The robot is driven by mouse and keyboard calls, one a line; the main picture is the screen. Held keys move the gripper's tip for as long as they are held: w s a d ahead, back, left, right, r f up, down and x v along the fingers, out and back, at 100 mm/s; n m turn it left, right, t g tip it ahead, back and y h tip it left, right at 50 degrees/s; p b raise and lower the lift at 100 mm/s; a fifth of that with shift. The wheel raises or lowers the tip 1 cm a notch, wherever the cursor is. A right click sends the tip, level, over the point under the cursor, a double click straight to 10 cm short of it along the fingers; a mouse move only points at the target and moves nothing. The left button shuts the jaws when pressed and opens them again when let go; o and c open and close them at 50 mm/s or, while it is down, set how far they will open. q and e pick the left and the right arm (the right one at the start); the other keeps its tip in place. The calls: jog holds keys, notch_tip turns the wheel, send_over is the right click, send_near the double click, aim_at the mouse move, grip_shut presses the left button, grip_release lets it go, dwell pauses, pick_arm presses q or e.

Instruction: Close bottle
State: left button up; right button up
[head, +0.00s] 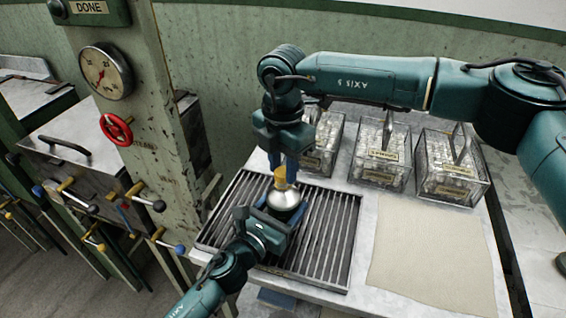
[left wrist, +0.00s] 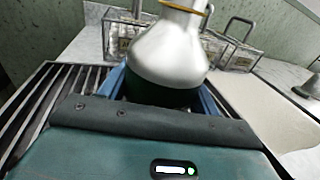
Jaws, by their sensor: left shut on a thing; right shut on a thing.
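A bottle (head: 283,200) with a shiny silver-white shoulder stands upright over the slatted grate. My left gripper (head: 279,214) is shut around its lower body. The left wrist view shows the bottle (left wrist: 168,52) between blue fingers, its base dark and a gold ring at its neck; the top is cut off. My right gripper (head: 283,162) points down from above, shut on a yellow stopper (head: 280,179). The stopper is in line with the bottle's neck. I cannot tell whether it is seated in the mouth or only touching it. The right fingers partly hide it.
The slatted grate (head: 330,245) is set in a pale worktop. Wire-handled glass boxes (head: 381,160) stand behind to the right. A beige cloth (head: 430,245) lies flat and bare at right. A green post (head: 155,110) with gauge and red handwheel stands at left, beside levers.

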jog(key=shift+f, duration=0.45)
pick_arm(q)
grip_shut()
pick_arm(e)
jog(key=m, duration=0.5)
jog(key=shift+m, duration=0.3)
jog(key=m, duration=0.5)
jog(key=shift+m, duration=1.2)
jog(key=o, duration=0.9)
